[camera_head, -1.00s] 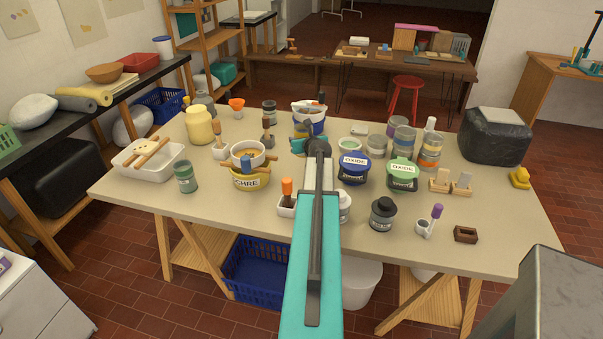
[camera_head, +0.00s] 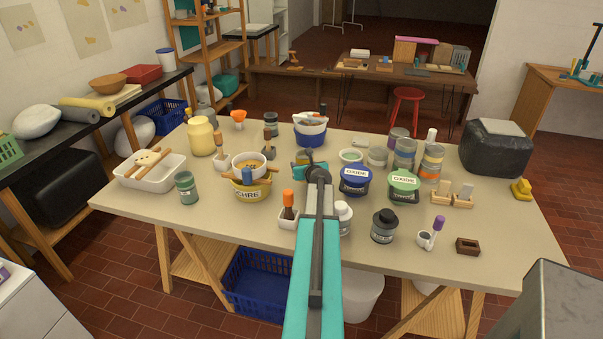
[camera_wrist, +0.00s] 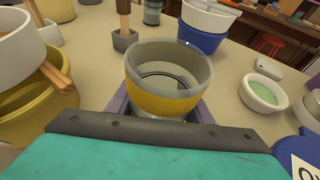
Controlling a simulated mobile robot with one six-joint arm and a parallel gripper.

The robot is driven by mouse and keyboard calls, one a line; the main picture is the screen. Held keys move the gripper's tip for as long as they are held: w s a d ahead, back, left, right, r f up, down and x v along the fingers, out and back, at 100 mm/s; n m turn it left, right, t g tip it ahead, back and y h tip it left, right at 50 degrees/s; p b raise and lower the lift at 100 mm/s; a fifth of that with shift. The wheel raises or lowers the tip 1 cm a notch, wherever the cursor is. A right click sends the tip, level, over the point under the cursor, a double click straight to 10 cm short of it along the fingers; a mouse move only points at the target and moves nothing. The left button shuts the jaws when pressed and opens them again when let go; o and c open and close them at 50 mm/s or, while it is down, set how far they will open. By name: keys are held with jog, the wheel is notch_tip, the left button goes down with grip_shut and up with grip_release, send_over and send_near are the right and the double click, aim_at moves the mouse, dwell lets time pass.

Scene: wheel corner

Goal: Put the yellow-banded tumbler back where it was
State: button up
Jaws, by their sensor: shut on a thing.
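The yellow-banded tumbler (camera_wrist: 165,82) is a clear, open cup with a broad yellow band around its lower part. In the wrist view it is upright and looks empty. My gripper (camera_wrist: 160,112) is shut on it, with purple-grey fingers at its sides. The tumbler's base is hidden, so I cannot tell whether it touches the table. In the head view my gripper (camera_head: 308,168) is over the middle of the table, largely hidden behind my own arm.
A blue tub (camera_head: 310,132) stands behind my gripper. Blue (camera_head: 354,180) and green OXIDE tubs (camera_head: 404,187) stand to the right, with an orange-banded glass (camera_head: 431,163) beyond. A yellow tub (camera_head: 250,190) with a white bowl stands left. The table (camera_head: 150,207) has bare room at its front left.

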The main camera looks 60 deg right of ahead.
jog(key=shift+f, duration=1.7)
jog(key=shift+f, duration=0.15)
jog(key=o, duration=1.2)
jog(key=shift+b+v, duration=0.75)
jog(key=shift+v, duration=5.3)
jog(key=shift+w+d, duration=0.1)
